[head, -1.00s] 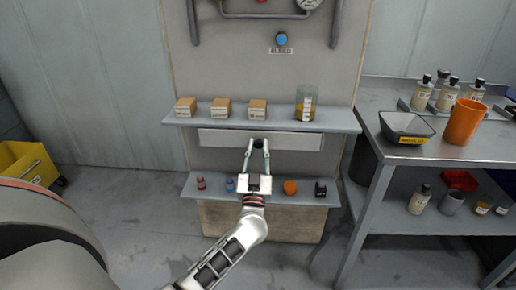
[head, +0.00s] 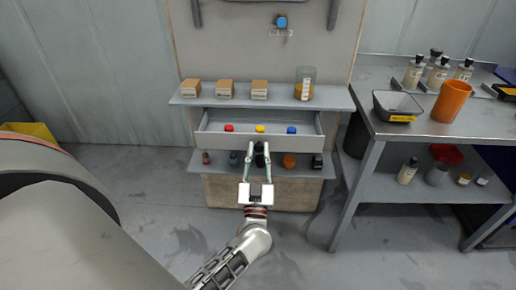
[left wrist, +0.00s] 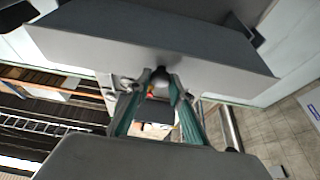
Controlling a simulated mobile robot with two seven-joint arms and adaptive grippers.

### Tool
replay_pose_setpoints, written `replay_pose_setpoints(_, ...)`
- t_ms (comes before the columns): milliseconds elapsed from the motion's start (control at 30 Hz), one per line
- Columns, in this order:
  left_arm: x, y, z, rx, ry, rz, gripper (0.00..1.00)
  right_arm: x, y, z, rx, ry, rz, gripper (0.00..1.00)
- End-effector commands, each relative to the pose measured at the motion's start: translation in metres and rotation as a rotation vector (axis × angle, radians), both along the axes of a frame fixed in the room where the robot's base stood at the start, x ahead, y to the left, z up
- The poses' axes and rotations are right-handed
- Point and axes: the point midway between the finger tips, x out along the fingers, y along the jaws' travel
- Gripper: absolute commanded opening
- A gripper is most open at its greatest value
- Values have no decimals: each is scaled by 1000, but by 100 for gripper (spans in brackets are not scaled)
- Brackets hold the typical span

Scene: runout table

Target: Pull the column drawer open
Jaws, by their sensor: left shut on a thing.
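The column drawer (head: 216,140) is pulled out from under the upper shelf, and its inside shows in the head view. A red, a yellow and a blue item lie in it in a row. My left gripper (head: 260,150) is in front of the drawer's middle, shut on the dark drawer knob. The left wrist view shows the drawer front (left wrist: 110,40) close up, with the fingers (left wrist: 160,80) on either side of the knob. The knob is mostly hidden by the fingers in the head view. My right gripper is in neither view.
The upper shelf (head: 275,104) holds three small boxes and a beaker (head: 305,82). The lower shelf (head: 310,172) holds several small items below the drawer. A metal bench (head: 400,130) with a black tray (head: 397,105) and an orange cup (head: 451,101) stands at right. Floor in front is clear.

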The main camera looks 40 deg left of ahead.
Motion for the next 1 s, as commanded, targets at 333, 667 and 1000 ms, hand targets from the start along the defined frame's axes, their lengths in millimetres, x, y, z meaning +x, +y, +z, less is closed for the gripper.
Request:
replay_pose_setpoints(333,0,0,-1,1,2,-1,37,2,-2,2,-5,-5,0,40)
replay_pose_setpoints(667,-12,-8,-7,-1,3,-1,37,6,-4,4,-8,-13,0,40)
replay_pose_setpoints(1000,-65,-40,-33,-2,4,-1,37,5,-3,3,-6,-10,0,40)
